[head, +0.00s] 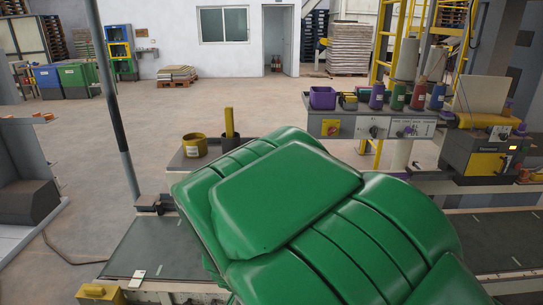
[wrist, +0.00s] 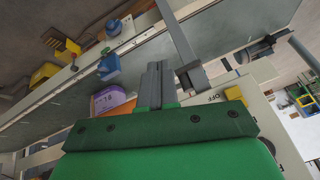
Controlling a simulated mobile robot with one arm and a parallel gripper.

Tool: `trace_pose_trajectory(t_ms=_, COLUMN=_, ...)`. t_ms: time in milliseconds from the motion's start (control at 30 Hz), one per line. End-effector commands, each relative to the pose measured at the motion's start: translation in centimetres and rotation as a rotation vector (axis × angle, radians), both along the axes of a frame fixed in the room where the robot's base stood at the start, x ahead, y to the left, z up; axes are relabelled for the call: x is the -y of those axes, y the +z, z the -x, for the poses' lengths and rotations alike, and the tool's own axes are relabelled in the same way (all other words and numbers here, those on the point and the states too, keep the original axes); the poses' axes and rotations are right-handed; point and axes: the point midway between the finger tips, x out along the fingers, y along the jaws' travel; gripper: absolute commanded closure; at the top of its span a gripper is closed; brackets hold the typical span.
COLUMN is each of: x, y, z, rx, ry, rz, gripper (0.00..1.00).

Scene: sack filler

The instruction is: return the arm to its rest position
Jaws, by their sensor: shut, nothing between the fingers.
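My gripper (wrist: 158,68) shows in the wrist view, its two grey fingers close together with nothing between them. They stick out beyond the green body of my wrist. A purple labelled container (wrist: 107,99) is just left of the fingers, and a blue container (wrist: 109,67) lies farther up and left. I cannot tell how far the fingers are from them. In the head view my green arm fills the lower middle and hides the gripper and part of the conveyor bench.
A shelf panel (head: 380,127) with coloured spools and a purple bin (head: 322,97) stands right of my arm. A yellow and black machine (head: 485,152) is farther right. A grey post (head: 115,100) and a yellow tub (head: 194,145) are left. Open floor lies behind.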

Motion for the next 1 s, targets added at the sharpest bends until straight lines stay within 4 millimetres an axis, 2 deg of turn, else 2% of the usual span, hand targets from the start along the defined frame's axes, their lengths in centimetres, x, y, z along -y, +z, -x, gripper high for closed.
trace_pose_trajectory(t_ms=33, x=0.5, y=0.9, z=0.4, rx=-0.025, ry=0.012, rz=-0.013, gripper=1.0)
trace_pose_trajectory(t_ms=467, x=5.5, y=7.1, z=7.8, rx=-0.264, ry=0.181, rz=-0.046, gripper=1.0)
trace_pose_trajectory(t_ms=767, x=10.8, y=11.2, z=14.2, rx=-0.406, ry=0.285, rz=-0.013, gripper=1.0)
trace_pose_trajectory(t_ms=1000, x=15.9, y=14.3, z=19.8, rx=-0.505, ry=0.315, rz=0.036, gripper=1.0)
